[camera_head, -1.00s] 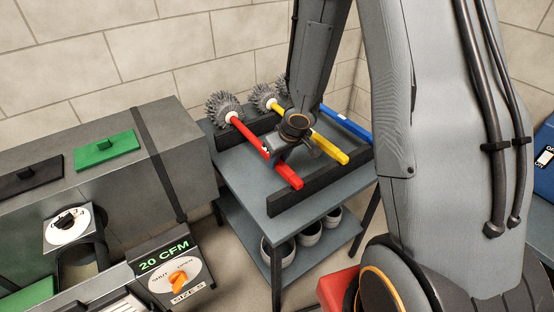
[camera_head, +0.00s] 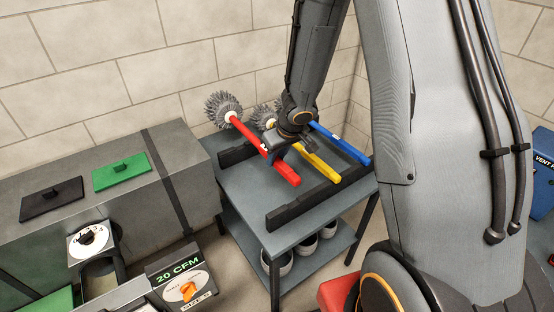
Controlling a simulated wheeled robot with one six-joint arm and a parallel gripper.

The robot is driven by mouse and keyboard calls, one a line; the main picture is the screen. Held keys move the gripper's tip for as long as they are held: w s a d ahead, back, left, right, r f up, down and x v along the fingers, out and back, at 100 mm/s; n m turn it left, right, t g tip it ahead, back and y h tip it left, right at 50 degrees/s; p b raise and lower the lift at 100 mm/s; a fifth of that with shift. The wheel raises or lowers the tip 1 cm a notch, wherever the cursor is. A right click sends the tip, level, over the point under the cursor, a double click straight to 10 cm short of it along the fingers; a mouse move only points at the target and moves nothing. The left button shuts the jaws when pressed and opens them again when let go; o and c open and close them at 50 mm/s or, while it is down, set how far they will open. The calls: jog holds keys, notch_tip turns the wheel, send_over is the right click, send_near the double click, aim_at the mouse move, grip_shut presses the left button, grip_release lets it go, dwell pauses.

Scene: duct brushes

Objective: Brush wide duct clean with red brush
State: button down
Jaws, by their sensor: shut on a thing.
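The red brush (camera_head: 286,174) has a red handle and a round grey bristle head (camera_head: 222,106). My gripper (camera_head: 272,150) is shut on the middle of its handle. The brush appears lifted above the black rack bars, its head up and to the left. The wide duct is not clearly marked; a large grey duct (camera_head: 130,190) lies at the left, with a green lid (camera_head: 121,172) and a black lid (camera_head: 51,199) on top. My arm hides part of the rack and the other brushes.
A yellow brush (camera_head: 318,166) and a blue brush (camera_head: 340,144) lie on the rack on the grey table (camera_head: 240,190). Several pots (camera_head: 304,247) stand on the lower shelf. A "20 CFM" panel with an orange knob (camera_head: 188,290) and a white dial (camera_head: 90,241) are at the lower left.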

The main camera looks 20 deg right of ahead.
jog(key=shift+r, duration=2.3)
